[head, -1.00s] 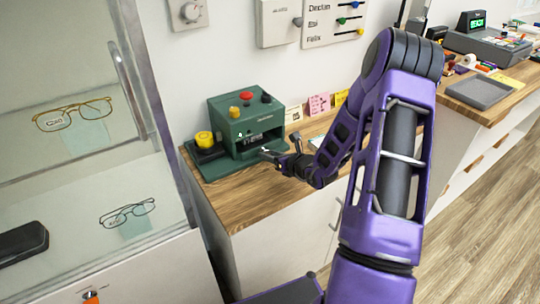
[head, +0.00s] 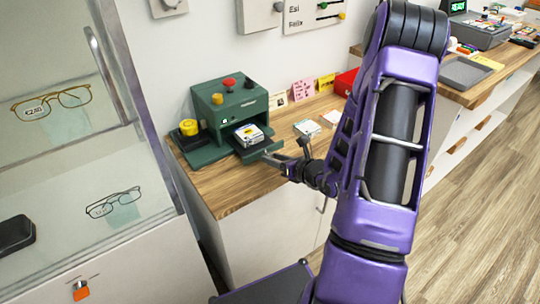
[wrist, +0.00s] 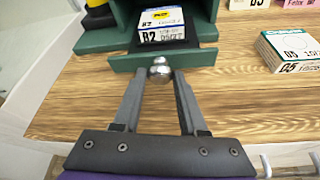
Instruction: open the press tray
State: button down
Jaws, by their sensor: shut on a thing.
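The green press (head: 232,105) stands on the wooden counter, with a red, a yellow and a black knob on top. Its press tray (head: 258,152) is pulled out of the front opening; the tray's green front panel also shows in the wrist view (wrist: 200,58). A small white box marked B2 (wrist: 163,32) lies in the tray and also shows in the head view (head: 249,134). My gripper (wrist: 160,74) is shut on the round metal knob (wrist: 160,67) of the tray front. In the head view my gripper (head: 281,157) is at the tray's front edge.
A yellow knob (head: 189,127) sits on a base left of the press. A glass case with spectacles (head: 115,202) is at the left.

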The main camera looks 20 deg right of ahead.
jog(key=shift+c, duration=2.2)
grip_release()
jog(key=shift+w, duration=0.1)
jog(key=p+v, duration=0.1)
jog(key=v, duration=1.6)
jog(key=shift+s+p, duration=0.25)
jog(key=shift+p, duration=0.15)
jog(key=shift+w, duration=0.1)
